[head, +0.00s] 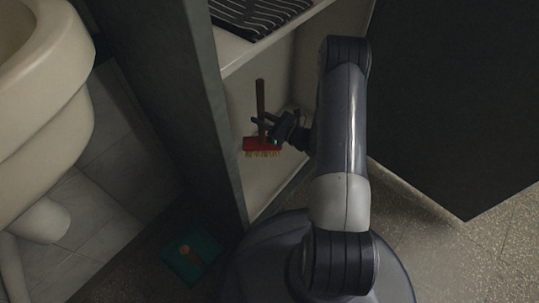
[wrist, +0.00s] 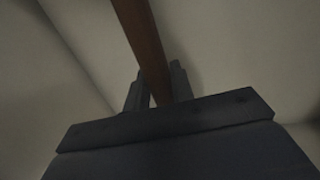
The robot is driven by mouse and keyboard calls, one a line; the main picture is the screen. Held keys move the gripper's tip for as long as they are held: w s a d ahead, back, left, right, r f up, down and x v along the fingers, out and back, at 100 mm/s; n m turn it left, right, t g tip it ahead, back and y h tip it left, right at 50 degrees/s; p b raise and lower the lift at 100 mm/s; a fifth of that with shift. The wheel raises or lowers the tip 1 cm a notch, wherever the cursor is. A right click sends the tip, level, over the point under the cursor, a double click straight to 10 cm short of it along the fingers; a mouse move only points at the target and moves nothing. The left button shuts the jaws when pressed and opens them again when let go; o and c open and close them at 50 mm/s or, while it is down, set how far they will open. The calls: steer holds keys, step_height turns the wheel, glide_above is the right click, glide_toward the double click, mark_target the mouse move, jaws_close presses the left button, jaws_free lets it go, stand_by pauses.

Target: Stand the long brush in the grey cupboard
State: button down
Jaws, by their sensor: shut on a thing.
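The long brush has a brown wooden handle (head: 260,97) and a red head (head: 261,144) with pale bristles pointing down. It is upright inside the lower part of the grey cupboard (head: 180,90), below a shelf. My gripper (head: 266,128) is shut on the handle just above the red head. In the wrist view the handle (wrist: 146,45) runs up from between the two fingers (wrist: 156,90). The head is out of sight there. I cannot tell whether the bristles touch the cupboard floor (head: 258,195).
A striped dark cloth (head: 255,14) lies on the shelf (head: 238,52) above. The dark cupboard door (head: 455,100) stands open at right. A teal dustpan-like thing (head: 191,255) lies on the floor in front. A cream basin-like fixture (head: 45,90) is at left.

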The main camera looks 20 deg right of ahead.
steer(key=y, duration=0.1)
glide_above(264, 144)
steer(key=w, duration=0.1)
steer(key=shift+n+g, duration=0.4)
step_height(264, 144, down, 4)
steer(key=shift+a+f, duration=0.15)
step_height(264, 144, down, 10)
steer(key=b, duration=0.5)
steer(key=shift+f, duration=0.1)
steer(key=c, duration=1.2)
jaws_free()
steer(key=shift+f, duration=0.1)
steer(key=shift+r, duration=0.2)
steer(key=p+v, duration=0.4)
steer(key=v, duration=0.8)
